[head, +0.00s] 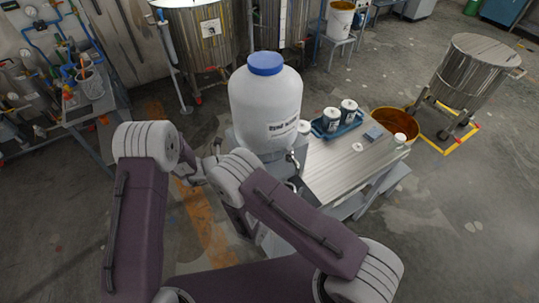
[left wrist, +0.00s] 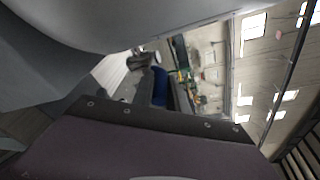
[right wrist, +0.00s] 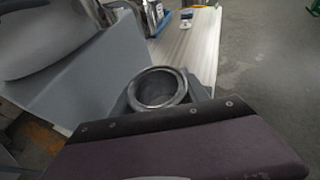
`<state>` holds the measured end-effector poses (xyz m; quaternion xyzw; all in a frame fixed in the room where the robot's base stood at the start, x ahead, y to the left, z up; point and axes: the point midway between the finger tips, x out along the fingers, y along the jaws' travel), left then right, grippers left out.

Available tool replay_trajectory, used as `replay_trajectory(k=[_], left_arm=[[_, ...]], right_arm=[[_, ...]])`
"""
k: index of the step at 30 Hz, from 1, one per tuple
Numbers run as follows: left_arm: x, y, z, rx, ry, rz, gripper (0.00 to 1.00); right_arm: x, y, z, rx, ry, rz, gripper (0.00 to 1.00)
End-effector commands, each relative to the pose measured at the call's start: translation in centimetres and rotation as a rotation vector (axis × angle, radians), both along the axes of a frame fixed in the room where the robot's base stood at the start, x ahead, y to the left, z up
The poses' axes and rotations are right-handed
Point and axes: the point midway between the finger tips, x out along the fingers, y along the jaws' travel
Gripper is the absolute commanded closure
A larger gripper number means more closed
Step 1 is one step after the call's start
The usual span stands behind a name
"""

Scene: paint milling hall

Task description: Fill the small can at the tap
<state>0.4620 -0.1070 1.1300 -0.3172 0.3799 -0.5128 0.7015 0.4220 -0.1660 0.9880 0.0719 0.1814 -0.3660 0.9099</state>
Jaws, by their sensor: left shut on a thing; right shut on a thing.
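The big white tank (head: 265,105) with a blue lid (head: 265,64) stands on a grey stand at the near end of the bench. Its metal tap (head: 293,158) sticks out low on the front. The open small can (right wrist: 160,88) shows its round rim and dark inside in the right wrist view, beside the stand. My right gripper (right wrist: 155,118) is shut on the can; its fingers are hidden.
The bench (head: 345,165) carries a blue tray (head: 337,125) with cans and a few small items. A brown tub (head: 395,122) stands behind it. A steel vat (head: 475,75) on a wheeled base is at the right. Floor is clear at the front right.

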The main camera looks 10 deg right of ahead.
Motion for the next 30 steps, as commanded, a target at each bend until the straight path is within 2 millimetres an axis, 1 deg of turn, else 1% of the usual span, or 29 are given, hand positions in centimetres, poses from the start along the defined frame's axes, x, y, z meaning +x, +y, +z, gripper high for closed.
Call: replay_trajectory(k=[1, 3, 9, 20, 21, 23, 30], left_arm=[[-0.6, -0.4, 0.3, -0.005, 0.001, 0.043, 1.0], [-1.0, -0.7, 0.3, -0.004, 0.002, 0.109, 1.0], [-1.6, -1.2, 0.3, -0.002, -0.004, 0.23, 1.0], [-1.6, -1.2, 0.3, 0.0, -0.006, 0.255, 1.0], [-1.6, -1.2, 0.3, 0.0, -0.006, 0.255, 0.76], [-1.6, -1.1, 0.2, 0.001, -0.005, 0.255, 0.61], [-1.6, -1.1, 0.1, 0.003, -0.003, 0.256, 0.61]], right_arm=[[0.0, 0.0, 0.0, 0.0, 0.0, 0.0, 0.87], [0.0, 0.0, 0.0, 0.0, 0.0, 0.0, 0.87], [0.0, 0.0, 0.1, 0.0, 0.0, 0.0, 0.87], [0.0, 0.0, 0.1, 0.0, 0.0, 0.0, 0.87], [0.0, 0.0, 0.1, 0.0, 0.0, 0.0, 0.87], [0.0, 0.0, 0.1, 0.0, 0.0, 0.0, 0.87], [0.0, 0.0, 0.0, 0.0, 0.0, 0.0, 0.87]])
